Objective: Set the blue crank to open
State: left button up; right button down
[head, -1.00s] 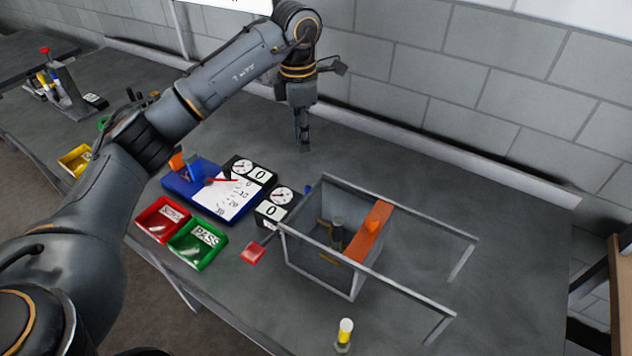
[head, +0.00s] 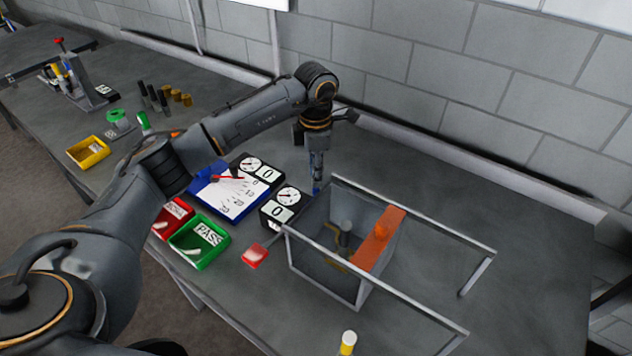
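My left gripper (head: 316,186) points straight down behind the right dial box, close to the back left corner of the clear-walled enclosure. Its fingers look close together, but they are too small to tell open from shut. A small blue patch shows at the fingertips; I cannot tell whether it is the blue crank or whether the fingers touch it. A blue board (head: 238,208) carries a white scale with a red pointer, and a small blue upright part (head: 217,170) stands at its back, partly behind my arm. No crank is clearly identifiable. My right gripper is out of view.
Two black dial boxes (head: 289,196) read 0. Red and green bins (head: 203,262) lie in front. The enclosure (head: 325,285) has an orange bar (head: 379,240) and projecting rails. Bench space behind the enclosure is clear.

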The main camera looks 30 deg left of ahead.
pick_arm(q)
jog(key=shift+f+p, duration=0.65)
jog(key=shift+f, duration=2.15)
grip_shut()
